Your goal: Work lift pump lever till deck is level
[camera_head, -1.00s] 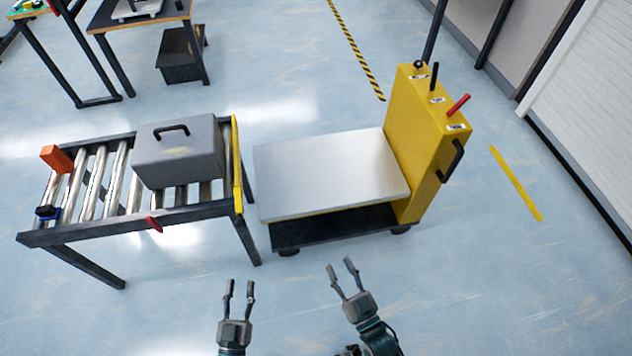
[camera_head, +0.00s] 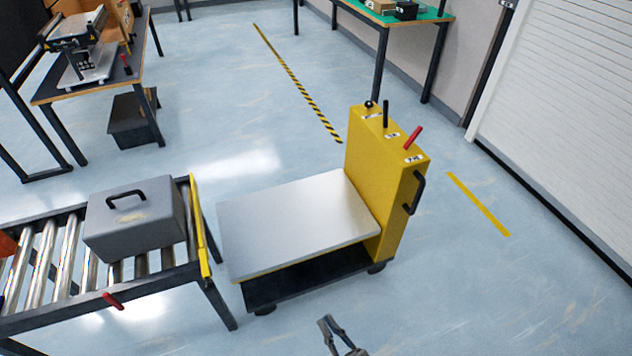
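The lift cart has a yellow column (camera_head: 386,185) on its right and a pale grey deck (camera_head: 290,222) over a black base (camera_head: 308,283). The deck sits a little above the base, beside the roller conveyor's right end. On the column top are a black-knobbed lever (camera_head: 369,104), a black upright lever (camera_head: 386,114) and a red lever (camera_head: 413,137); small labels beside them are too small to read. My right gripper (camera_head: 328,321) is at the bottom centre, in front of the cart, open, empty and touching nothing. My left gripper is out of view.
A grey case (camera_head: 135,220) with a black handle sits on the roller conveyor (camera_head: 62,265), behind a yellow end bar (camera_head: 200,228). A red handle (camera_head: 113,301) is on its front rail. Benches stand behind. Floor right of the cart is clear.

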